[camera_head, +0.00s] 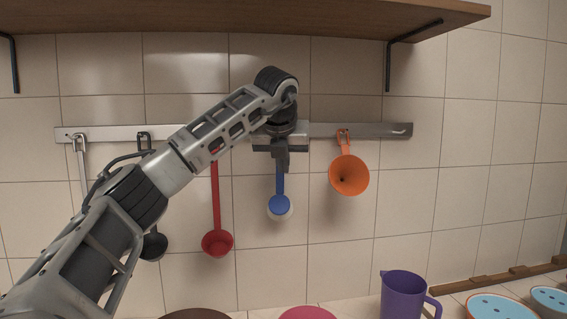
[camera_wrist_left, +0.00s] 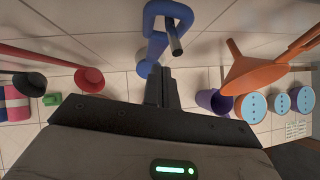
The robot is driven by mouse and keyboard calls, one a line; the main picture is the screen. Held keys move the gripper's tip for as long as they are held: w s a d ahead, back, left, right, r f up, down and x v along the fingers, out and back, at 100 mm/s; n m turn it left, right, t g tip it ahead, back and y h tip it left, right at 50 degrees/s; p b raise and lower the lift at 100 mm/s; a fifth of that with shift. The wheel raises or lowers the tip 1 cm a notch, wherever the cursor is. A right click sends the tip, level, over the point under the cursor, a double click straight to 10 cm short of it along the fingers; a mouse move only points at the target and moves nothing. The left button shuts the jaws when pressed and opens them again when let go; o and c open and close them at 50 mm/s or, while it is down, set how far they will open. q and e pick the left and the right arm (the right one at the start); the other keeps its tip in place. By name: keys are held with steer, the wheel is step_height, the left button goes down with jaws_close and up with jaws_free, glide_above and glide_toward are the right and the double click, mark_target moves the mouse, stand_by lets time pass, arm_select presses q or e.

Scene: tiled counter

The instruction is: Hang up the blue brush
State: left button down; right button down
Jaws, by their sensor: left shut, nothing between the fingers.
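The blue brush (camera_head: 279,204) hangs upright against the tiled wall, its pale bristle end down; its upper handle is hidden behind my gripper in the head view. In the left wrist view the blue brush's looped handle end (camera_wrist_left: 152,22) appears around a metal hook peg (camera_wrist_left: 176,40). The metal rail (camera_head: 350,131) runs along the wall behind. My left gripper (camera_head: 282,160) is in front of the rail, shut and empty. Its fingers (camera_wrist_left: 161,88) are close to the brush handle in the wrist view; whether they touch it I cannot tell. My right gripper is not in view.
An orange funnel (camera_head: 349,174) hangs to the right of the brush, and a red ladle (camera_head: 217,242) to the left. A black utensil (camera_head: 154,246) hangs further left. A wooden shelf (camera_head: 200,18) is above. A purple jug (camera_head: 402,295) stands below right. The rail's right end hook is empty.

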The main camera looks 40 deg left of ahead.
arm_select(q)
steer(key=shift+w+a, duration=0.5)
steer(key=shift+a, duration=0.15)
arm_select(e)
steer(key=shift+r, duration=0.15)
